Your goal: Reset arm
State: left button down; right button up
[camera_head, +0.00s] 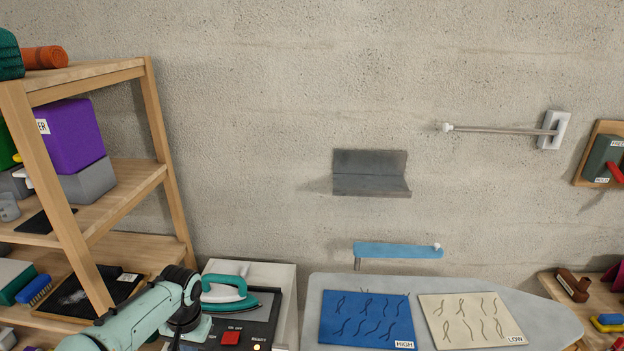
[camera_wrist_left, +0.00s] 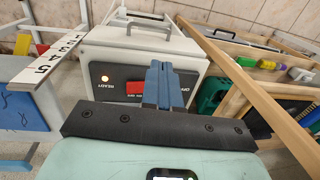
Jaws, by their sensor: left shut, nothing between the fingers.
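My left arm (camera_head: 135,318) comes in from the lower left of the head view. Its dark wrist joint is in front of the left side of the iron station, and the fingers cannot be made out there. In the left wrist view my left gripper (camera_wrist_left: 165,88) has its two blue-grey fingers together, with nothing between them. The fingers point toward the pale station box (camera_wrist_left: 120,60), overlapping its dark panel beside the red switch (camera_wrist_left: 134,87). An orange lamp is lit on that panel. My right arm and gripper are in neither view.
A teal iron (camera_head: 228,290) rests on the station, close to my wrist. A wooden shelf (camera_head: 160,120) stands left. The ironing board (camera_head: 560,315) holds a blue cloth (camera_head: 350,305) and a cream cloth (camera_head: 462,305). A grey ledge (camera_head: 370,185) and a rod (camera_head: 500,130) project from the wall.

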pick_arm(q)
jog(key=s+d+f+h, duration=0.1)
jog(key=s+d+f, duration=0.2)
jog(key=f, duration=0.5)
jog(key=s+d+f+h, duration=0.2)
jog(key=d+f, duration=0.1)
jog(key=f, duration=0.6)
jog(key=s+d+f+h, duration=0.1)
jog(key=s+d+f, duration=0.2)
jog(key=f, duration=0.5)
jog(key=s+d+f+n, duration=0.1)
jog(key=s+f, duration=0.2)
jog(key=s, duration=0.3)
jog(key=s+d+f+n, duration=0.2)
jog(key=s+f, duration=0.2)
jog(key=s, duration=0.3)
jog(key=s+d+f+n+h, duration=0.1)
jog(key=s+d+f+n, duration=0.1)
jog(key=s+f, duration=0.2)
jog(key=s, duration=0.3)
jog(key=shift+s+d+g, duration=0.15)
jog(key=shift+g, duration=0.15)
